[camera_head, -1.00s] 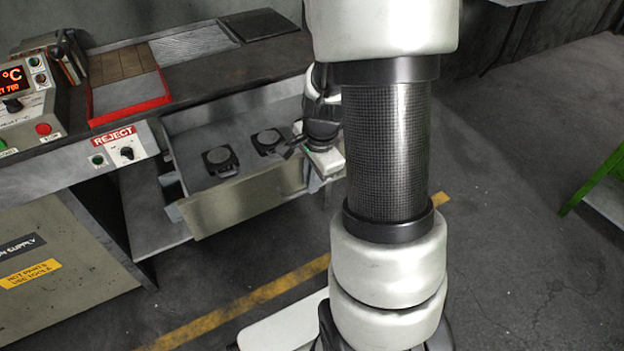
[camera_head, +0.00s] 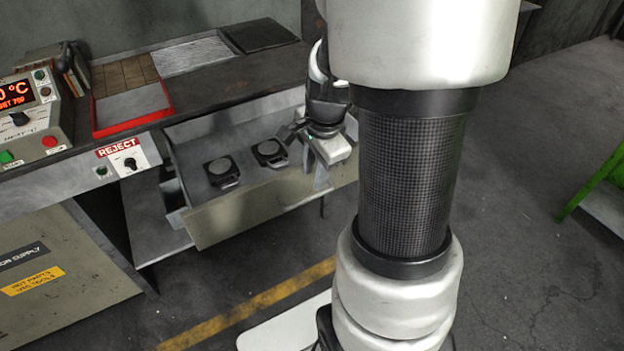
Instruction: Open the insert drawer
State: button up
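The insert drawer (camera_head: 235,215) stands pulled out below the dark worktop, its grey front panel clear of the bench. Two dark inserts with round tops lie inside, a left insert (camera_head: 222,172) and a right insert (camera_head: 270,153). My gripper (camera_head: 314,163) is at the right end of the drawer, pointing down over the front panel. Its fingers are small and partly hidden by its white body; I cannot tell how far apart they are or whether they touch the panel. My arm hides the space right of the drawer.
The bench carries a red-edged reject tray (camera_head: 132,108) and a control box (camera_head: 28,118). A lower shelf (camera_head: 155,225) sticks out left of the drawer. A green-framed stand (camera_head: 590,183) is at the far right. The floor before the drawer looks clear.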

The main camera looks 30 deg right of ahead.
notch_tip(320, 180, up, 9)
jog(key=s+p, duration=0.1)
jog(key=p, duration=0.1)
jog(key=shift+s, duration=0.35)
jog(key=s+a+r+n+t, duration=0.4)
jog(key=s+a+r+n, duration=0.8)
jog(key=n, duration=0.6)
notch_tip(320, 180, up, 15)
jog(key=w+p, duration=0.1)
jog(key=p, duration=1.4)
jog(key=shift+w+a+f+m+g, duration=0.15)
jog(key=shift+w+a+m+g, duration=0.05)
jog(key=shift+w+m+g, duration=0.1)
